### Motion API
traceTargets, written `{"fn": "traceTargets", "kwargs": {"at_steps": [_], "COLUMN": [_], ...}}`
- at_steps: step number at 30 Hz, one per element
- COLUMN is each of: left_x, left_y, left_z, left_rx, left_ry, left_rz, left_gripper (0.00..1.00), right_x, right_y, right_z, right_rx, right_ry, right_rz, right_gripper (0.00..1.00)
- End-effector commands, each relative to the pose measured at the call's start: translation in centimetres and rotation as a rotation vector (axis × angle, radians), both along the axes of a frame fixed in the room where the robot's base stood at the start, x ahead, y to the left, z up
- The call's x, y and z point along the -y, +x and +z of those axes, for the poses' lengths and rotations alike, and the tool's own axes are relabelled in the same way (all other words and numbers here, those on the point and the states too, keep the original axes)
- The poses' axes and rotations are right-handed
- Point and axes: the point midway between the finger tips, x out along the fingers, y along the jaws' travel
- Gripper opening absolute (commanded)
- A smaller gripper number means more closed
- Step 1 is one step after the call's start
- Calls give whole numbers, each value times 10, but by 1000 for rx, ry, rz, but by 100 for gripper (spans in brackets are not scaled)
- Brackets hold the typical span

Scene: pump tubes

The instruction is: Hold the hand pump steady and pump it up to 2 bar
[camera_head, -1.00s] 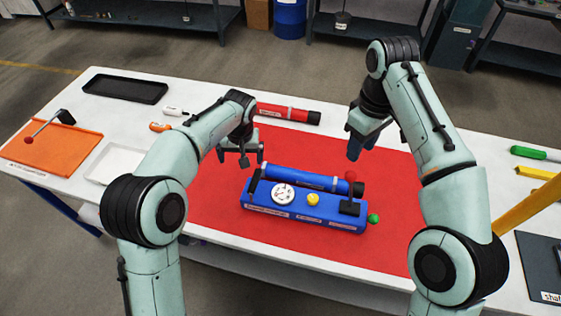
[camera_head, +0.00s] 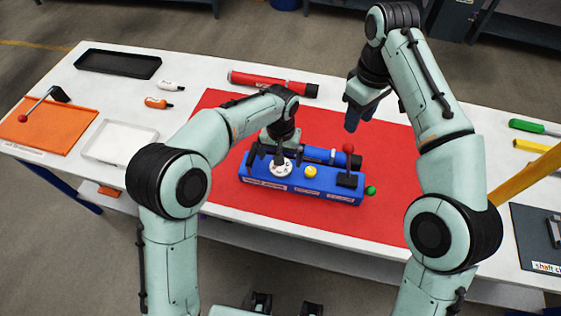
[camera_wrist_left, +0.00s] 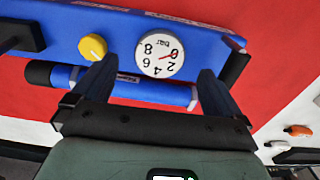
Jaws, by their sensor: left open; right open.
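The blue hand pump (camera_head: 325,195) lies on the red mat, a long box with a round white gauge (camera_head: 281,168), a yellow knob (camera_head: 310,172), a red ball (camera_head: 348,148) and a green ball (camera_head: 370,190) at its right end. A blue cylinder (camera_head: 325,155) with black ends lies along its far side. In the left wrist view the gauge (camera_wrist_left: 160,54) needle points near 0. My left gripper (camera_head: 275,155) is open over the pump's left part, hiding part of the cylinder; contact cannot be told. My right gripper (camera_head: 353,118) is open and empty, above and behind the right end.
A red cylinder (camera_head: 272,83) lies behind the mat (camera_head: 225,105). A green-handled tool (camera_head: 525,125) lies at the right. The mat's front is clear.

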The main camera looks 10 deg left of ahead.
Motion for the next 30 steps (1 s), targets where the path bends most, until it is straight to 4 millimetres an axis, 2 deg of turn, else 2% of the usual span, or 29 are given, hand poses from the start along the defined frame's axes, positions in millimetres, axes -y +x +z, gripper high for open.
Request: {"fn": "traceTargets", "kwargs": {"at_steps": [3, 9, 20, 23, 24, 29, 30], "left_x": [-1, -1, 0, 0, 0, 0, 0], "left_y": [-1, 0, 0, 0, 0, 0, 0], "left_z": [-21, -40, -44, -44, -44, -44, -44], "left_rx": [-4, -2, 1, 0, 0, 0, 0], "left_ry": [2, 1, 0, 0, 0, 0, 0], "left_rz": [2, 2, 2, 2, 2, 2, 2], "left_gripper": [100, 100, 100, 71, 58, 6, 4], "right_x": [0, 0, 0, 0, 0, 0, 0], "right_y": [0, 0, 0, 0, 0, 0, 0], "right_z": [0, 0, 0, 0, 0, 0, 0], "right_rx": [0, 0, 0, 0, 0, 0, 0], "right_ry": [0, 0, 0, 0, 0, 0, 0], "right_rz": [0, 0, 0, 0, 0, 0, 0], "right_gripper": [43, 43, 43, 43, 43, 43, 43]}}
